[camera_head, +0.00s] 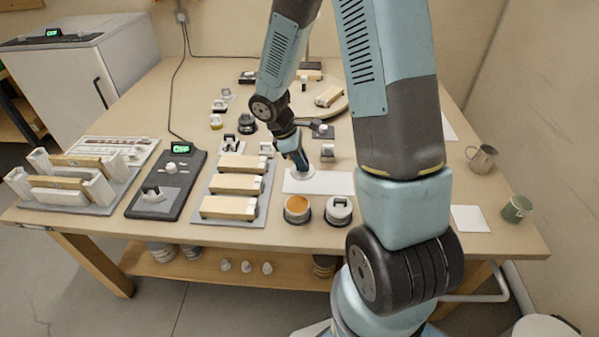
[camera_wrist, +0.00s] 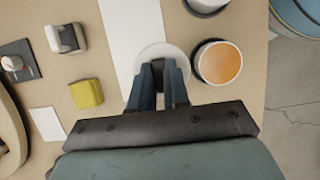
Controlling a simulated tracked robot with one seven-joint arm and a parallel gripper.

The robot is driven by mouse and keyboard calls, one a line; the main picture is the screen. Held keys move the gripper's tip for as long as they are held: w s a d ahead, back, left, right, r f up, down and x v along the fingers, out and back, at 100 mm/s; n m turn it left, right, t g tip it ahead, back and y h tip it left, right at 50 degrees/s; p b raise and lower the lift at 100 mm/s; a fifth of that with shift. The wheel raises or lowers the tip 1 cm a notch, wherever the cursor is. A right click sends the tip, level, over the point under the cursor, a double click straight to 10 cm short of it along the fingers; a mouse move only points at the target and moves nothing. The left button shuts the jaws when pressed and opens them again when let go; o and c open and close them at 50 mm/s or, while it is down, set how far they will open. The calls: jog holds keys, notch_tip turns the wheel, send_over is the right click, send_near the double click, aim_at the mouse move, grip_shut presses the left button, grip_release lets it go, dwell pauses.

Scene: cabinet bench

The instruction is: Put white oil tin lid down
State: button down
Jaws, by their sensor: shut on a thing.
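My gripper (camera_head: 299,164) points down at the white rectangular mat (camera_head: 332,183) in the middle of the bench. Its fingers (camera_wrist: 160,78) are shut on the dark knob of a round white lid (camera_wrist: 148,53). In the wrist view the lid overlaps the edge of the mat (camera_wrist: 122,32). I cannot tell whether the lid touches the mat. An open tin with orange contents (camera_head: 297,206) stands just in front of the mat; it also shows in the wrist view (camera_wrist: 221,63), right of the lid and apart from it.
A tin with a pale lid and dark handle (camera_head: 338,210) stands right of the open tin. A tray of wooden-topped blocks (camera_head: 236,185) lies left of the mat. A yellow block (camera_wrist: 87,94) shows in the wrist view. Mugs (camera_head: 482,158) stand at the right.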

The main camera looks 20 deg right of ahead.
jog(key=w+f, duration=0.1)
jog(key=f, duration=0.1)
jog(key=w+f, duration=0.1)
jog(key=w, duration=0.1)
jog(key=w+f, duration=0.1)
jog(key=f, duration=0.1)
jog(key=shift+w+d+f, duration=0.15)
jog(key=shift+d+f, duration=0.1)
jog(key=shift+f, duration=0.1)
notch_tip(320, 180, down, 3)
jog(key=shift+w+f, duration=0.1)
jog(key=c, duration=1.1)
grip_release()
